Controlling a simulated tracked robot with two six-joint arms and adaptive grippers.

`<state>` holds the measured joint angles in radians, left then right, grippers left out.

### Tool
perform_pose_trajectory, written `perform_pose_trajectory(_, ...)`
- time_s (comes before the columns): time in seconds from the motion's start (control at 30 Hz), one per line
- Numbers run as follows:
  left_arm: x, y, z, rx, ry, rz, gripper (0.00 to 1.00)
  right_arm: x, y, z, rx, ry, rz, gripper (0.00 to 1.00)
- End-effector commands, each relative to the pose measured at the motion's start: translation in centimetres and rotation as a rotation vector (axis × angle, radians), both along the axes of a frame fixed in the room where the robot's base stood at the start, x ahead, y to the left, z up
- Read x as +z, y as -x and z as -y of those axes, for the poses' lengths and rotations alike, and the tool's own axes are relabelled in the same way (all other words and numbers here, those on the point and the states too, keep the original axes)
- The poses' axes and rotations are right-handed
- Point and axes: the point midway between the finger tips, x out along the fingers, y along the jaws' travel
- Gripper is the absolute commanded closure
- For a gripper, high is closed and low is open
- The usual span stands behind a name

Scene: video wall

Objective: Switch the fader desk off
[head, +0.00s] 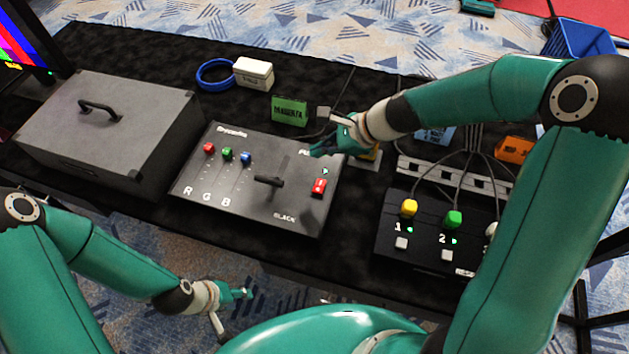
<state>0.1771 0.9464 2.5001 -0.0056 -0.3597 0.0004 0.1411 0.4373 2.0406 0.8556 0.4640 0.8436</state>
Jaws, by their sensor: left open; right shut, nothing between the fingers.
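The fader desk (245,205) is a dark sloped box on the black table, with red, green and blue fader knobs marked R, G and B. A black T-bar handle (269,181) stands near its middle. A red rocker switch (319,187) is at its right side, with a small light just above it. My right gripper (318,151) is shut and empty, over the desk's far right corner, above and beyond the red switch. I cannot tell whether it touches the desk. My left gripper (236,305) is open and empty, in front of the table's near edge, away from the desk.
A grey lidded case (110,130) stands left of the desk. A green MAGENTA box (289,110), a white box (254,73) and a blue cable ring (213,75) lie behind it. A black button box (430,235) with plugged cables and a power strip (455,175) are to the right.

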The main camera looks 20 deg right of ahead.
Motion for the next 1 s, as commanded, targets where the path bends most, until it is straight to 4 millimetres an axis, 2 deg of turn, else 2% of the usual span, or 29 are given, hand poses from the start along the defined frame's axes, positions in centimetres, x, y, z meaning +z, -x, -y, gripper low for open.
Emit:
perform_pose_trajectory(0.13,0.0,0.0,0.0,0.0,0.0,0.001,0.55,0.0,0.2,1.0,-0.022,0.0,0.0,1.0)
perform_pose_trajectory(0.37,-0.8,-0.1,0.0,-0.001,0.0,0.001,0.55,-0.8,0.5,1.3,-0.03,0.0,-0.002,1.0)
perform_pose_trajectory(0.57,-2.8,-0.1,0.0,0.0,0.0,0.002,0.55,-2.6,1.0,1.1,-0.031,0.0,-0.001,1.0)
perform_pose_trajectory(1.0,-8.5,-0.1,0.0,-0.001,0.0,0.001,0.55,-7.7,2.3,0.2,-0.032,0.0,0.001,1.0)
